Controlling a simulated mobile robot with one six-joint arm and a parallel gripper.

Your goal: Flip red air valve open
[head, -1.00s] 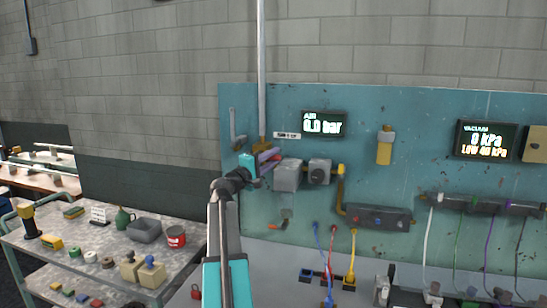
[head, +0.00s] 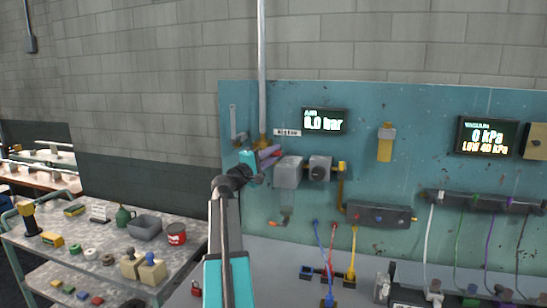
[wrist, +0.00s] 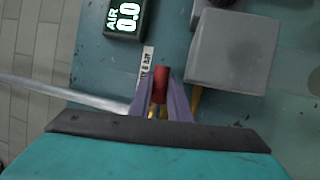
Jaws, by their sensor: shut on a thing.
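The red air valve handle (wrist: 161,80) shows in the wrist view as a short red bar between the purple fingers of my gripper (wrist: 161,98). The fingers are shut on it. In the head view my gripper (head: 269,158) reaches the teal board just left of a grey box (head: 289,172), below the grey vertical pipe (head: 262,70). The handle is mostly hidden there by the fingers. The air display (head: 323,121) reads 0.0 bar; it also shows in the wrist view (wrist: 126,18).
A grey regulator (head: 319,168) and a yellow pipe (head: 342,190) sit right of the grey box. An orange-tipped lever (head: 279,222) hangs below. A manifold (head: 379,215) with hoses is lower right. A cluttered cart (head: 95,245) stands at left.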

